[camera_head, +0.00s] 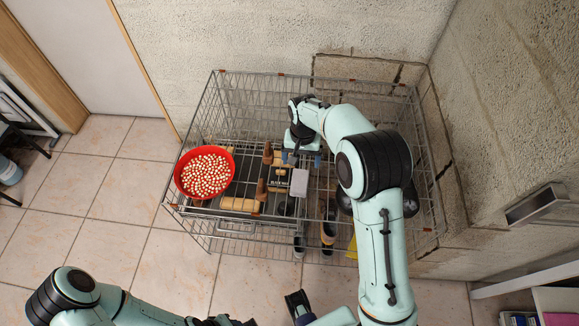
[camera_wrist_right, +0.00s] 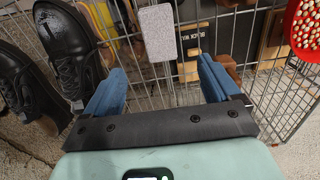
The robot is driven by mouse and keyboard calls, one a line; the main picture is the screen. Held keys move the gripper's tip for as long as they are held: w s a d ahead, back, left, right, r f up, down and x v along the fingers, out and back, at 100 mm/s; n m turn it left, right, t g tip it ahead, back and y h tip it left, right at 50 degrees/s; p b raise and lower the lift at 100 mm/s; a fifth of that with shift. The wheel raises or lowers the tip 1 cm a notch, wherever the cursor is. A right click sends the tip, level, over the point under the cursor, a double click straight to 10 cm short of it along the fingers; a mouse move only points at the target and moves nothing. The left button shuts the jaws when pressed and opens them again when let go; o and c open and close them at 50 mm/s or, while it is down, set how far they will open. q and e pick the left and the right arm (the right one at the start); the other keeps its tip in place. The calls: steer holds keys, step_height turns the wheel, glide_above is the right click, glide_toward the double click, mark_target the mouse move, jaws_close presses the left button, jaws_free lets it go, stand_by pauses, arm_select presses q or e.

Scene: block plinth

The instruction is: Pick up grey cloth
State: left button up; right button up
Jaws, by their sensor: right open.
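The grey cloth (camera_head: 299,183) shows as a small, pale grey rectangle at the wire rack (camera_head: 235,229). It also shows in the right wrist view (camera_wrist_right: 157,32), at the top centre, against the wire bars. My right gripper (camera_head: 302,159) is open and empty, just behind the cloth in the head view. In the right wrist view its blue fingers (camera_wrist_right: 160,80) are spread, with the cloth ahead of the gap and apart from both. My left arm comes in at the bottom left; its gripper is mostly cut off at the bottom edge, so its jaws are unclear.
A red bowl (camera_head: 181,178) of pale, round pieces sits at the rack's left. Brown wooden-handled items (camera_head: 262,187) stand left of the cloth. Black shoes (camera_wrist_right: 66,45) and yellow-soled footwear (camera_head: 328,232) are right of it in the head view. A rough wall bounds the right.

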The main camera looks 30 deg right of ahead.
glide_above(300, 180)
step_height(300, 180, down, 6)
steer(key=shift+d+f+b, duration=0.15)
steer(key=shift+f+b, duration=0.05)
steer(key=shift+b, duration=0.1)
steer(key=shift+a+f, duration=0.2)
steer(key=shift+f, duration=2.65)
steer(key=c, duration=1.1)
